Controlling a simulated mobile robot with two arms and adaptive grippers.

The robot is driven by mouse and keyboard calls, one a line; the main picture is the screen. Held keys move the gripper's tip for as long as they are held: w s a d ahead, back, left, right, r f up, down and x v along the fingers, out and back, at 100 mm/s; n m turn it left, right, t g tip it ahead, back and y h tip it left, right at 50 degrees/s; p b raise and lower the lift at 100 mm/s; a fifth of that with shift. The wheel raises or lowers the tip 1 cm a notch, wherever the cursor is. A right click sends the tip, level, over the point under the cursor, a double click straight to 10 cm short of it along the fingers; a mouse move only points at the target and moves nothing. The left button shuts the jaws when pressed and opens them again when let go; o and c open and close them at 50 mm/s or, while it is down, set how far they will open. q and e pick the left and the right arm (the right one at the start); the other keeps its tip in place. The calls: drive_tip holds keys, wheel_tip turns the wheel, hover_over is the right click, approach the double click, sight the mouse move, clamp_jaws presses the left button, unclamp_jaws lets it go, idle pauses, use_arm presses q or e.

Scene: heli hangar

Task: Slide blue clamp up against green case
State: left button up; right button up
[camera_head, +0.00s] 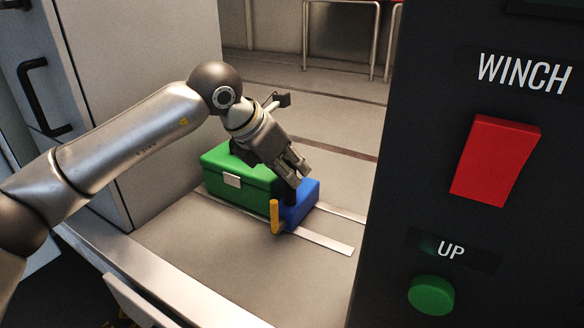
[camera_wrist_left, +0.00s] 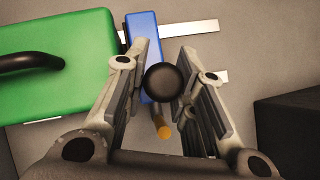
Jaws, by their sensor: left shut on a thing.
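The green case (camera_head: 238,180) sits on a bench top, its black handle showing in the left wrist view (camera_wrist_left: 30,62). The blue clamp (camera_head: 301,205) stands close to the case's right side, with a yellow lever (camera_head: 275,216) at its front. In the left wrist view the clamp's blue body (camera_wrist_left: 143,28) lies right beside the case's edge; I cannot tell whether they touch. My left gripper (camera_head: 297,178) comes down from above and is shut on the clamp's black knob (camera_wrist_left: 163,83). My right gripper is not in view.
Flat pale strips (camera_head: 325,240) run along the bench top under the clamp. A dark winch panel (camera_head: 440,170) with a red switch (camera_head: 495,162) and green button (camera_head: 431,295) stands at the right. A grey cabinet (camera_head: 150,60) stands at the left. Bare surface lies right of the clamp.

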sight(272, 178)
use_arm(q)
drive_tip(key=shift+w+a, duration=0.65)
drive_tip(key=shift+a, duration=0.3)
drive_tip(key=shift+w+a, duration=0.6)
drive_tip(key=shift+a, duration=0.3)
drive_tip(key=o, duration=1.2)
drive_tip(key=shift+d, duration=0.1)
drive_tip(key=shift+p+v, duration=1.05)
drive_tip(key=shift+v, duration=3.5)
drive_tip(key=shift+f, duration=0.1)
